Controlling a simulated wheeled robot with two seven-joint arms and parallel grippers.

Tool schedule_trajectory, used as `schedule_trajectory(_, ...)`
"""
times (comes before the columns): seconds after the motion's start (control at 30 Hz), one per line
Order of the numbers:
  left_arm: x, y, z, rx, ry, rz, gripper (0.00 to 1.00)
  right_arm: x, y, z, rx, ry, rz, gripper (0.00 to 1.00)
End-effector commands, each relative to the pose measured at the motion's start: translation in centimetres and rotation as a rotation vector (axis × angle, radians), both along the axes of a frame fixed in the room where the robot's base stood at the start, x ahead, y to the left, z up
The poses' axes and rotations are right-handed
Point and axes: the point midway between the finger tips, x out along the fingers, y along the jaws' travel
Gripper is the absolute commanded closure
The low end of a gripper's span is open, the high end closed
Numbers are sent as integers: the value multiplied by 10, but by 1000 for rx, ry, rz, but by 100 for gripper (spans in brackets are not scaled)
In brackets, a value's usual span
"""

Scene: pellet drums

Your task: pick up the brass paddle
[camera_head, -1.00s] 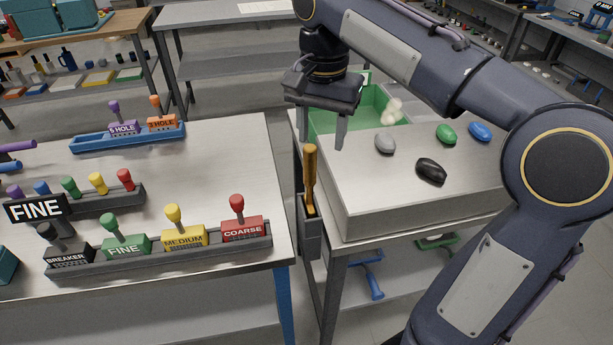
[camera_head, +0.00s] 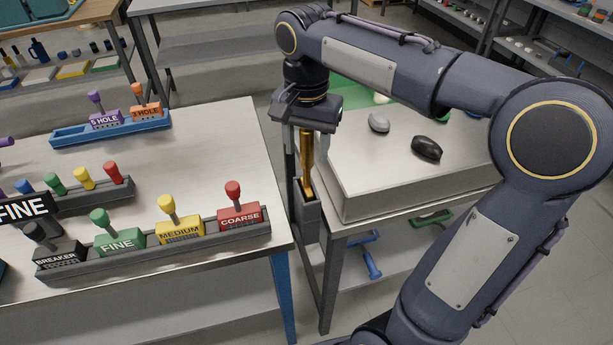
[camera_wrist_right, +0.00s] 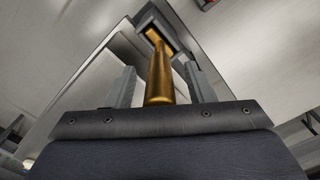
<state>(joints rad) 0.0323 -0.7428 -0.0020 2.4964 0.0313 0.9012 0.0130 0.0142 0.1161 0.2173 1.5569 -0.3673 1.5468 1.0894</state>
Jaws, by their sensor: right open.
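The brass paddle (camera_head: 307,165) stands upright in a narrow grey holder (camera_head: 307,217) on the side of the right-hand table. My right gripper (camera_head: 307,146) is above the holder, pointing down, with its open fingers on either side of the paddle's handle. In the right wrist view the brass handle (camera_wrist_right: 161,78) rises between the two grey fingers (camera_wrist_right: 160,88), with a gap visible on each side. The paddle's lower end sits in the holder's slot and is hidden. My left gripper does not show.
A grey rack (camera_head: 160,252) of labelled stamp-like blocks and a blue tray (camera_head: 75,136) stand on the left table. A grey stone (camera_head: 379,123) and a black one (camera_head: 426,148) lie on the right table's raised top.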

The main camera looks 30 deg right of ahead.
Motion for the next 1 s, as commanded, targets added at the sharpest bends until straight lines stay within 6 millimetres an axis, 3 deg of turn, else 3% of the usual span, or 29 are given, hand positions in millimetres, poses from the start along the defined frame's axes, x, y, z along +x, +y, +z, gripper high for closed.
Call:
schedule_trajectory(0.07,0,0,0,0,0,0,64,0,0,0,0,0,0,54)
schedule_trajectory(0.4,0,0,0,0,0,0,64,0,0,0,0,0,0,98)
schedule_trajectory(0.73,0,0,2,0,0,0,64,1,0,10,1,-4,0,100)
schedule_trajectory(1.0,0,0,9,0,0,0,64,1,1,63,1,-4,1,100)
